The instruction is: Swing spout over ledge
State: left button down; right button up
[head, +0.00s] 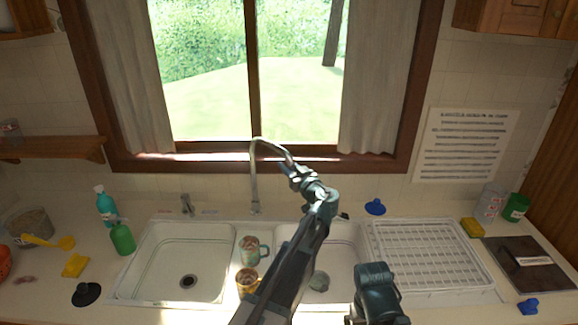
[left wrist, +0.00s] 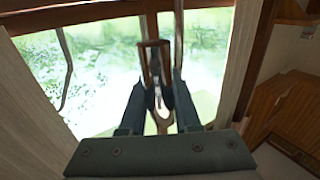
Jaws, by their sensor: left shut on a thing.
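The tall, thin metal spout (head: 254,180) rises from the sink's back rim. It arches at the top and comes down to the right, in front of the window. My left gripper (head: 297,175) is shut on its outer end, up above the back of the right basin. In the left wrist view the spout end (left wrist: 154,62) shows between the fingers, with the window behind. The ledge between the two basins (head: 268,230) lies below and is partly hidden by mugs and my left arm. Of my right arm only a dark part shows at the lower middle; its fingers are hidden.
A green mug (head: 249,251) and an amber mug (head: 247,282) stand around the ledge. The left basin (head: 165,260) looks empty. A white drainboard (head: 425,250) lies right of the right basin. The wooden windowsill (head: 215,160) runs behind the spout.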

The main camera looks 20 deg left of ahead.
pick_arm(q)
jog(key=s+a+m+t+h, duration=0.2)
jog(key=s+a+h, duration=0.1)
jog(key=s+a, duration=0.5)
jog(key=shift+s+a, duration=0.3)
jog(key=shift+a, duration=1.25)
jog(key=c, duration=0.6)
grip_release()
jog(key=shift+s, duration=0.1)
